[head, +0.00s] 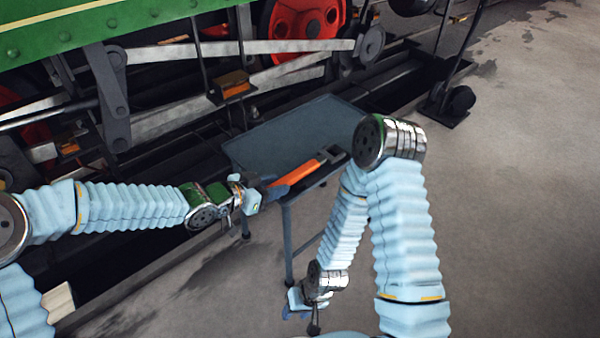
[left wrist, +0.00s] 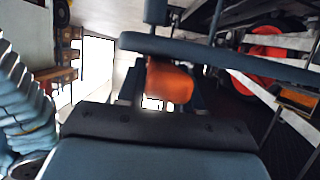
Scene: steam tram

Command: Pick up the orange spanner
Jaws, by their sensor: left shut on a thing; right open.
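The orange spanner (head: 300,173) shows in the head view over the near edge of the small dark table (head: 275,135), its dark head toward the right. I cannot tell whether it touches the top. My left gripper (head: 276,191) is shut on the spanner's near left end. In the left wrist view the orange handle (left wrist: 170,82) shows between the fingers of the left gripper (left wrist: 165,95). My right gripper (head: 300,309) is open and low, in front of the table and apart from the spanner. My right arm stands close to the table's right corner.
The green steam tram (head: 120,25) with its rods and red wheel (head: 300,25) stands behind the table. A small orange-topped block (head: 232,86) shows among the rods. The table's far left top looks bare. The concrete floor (head: 510,200) at the right is clear.

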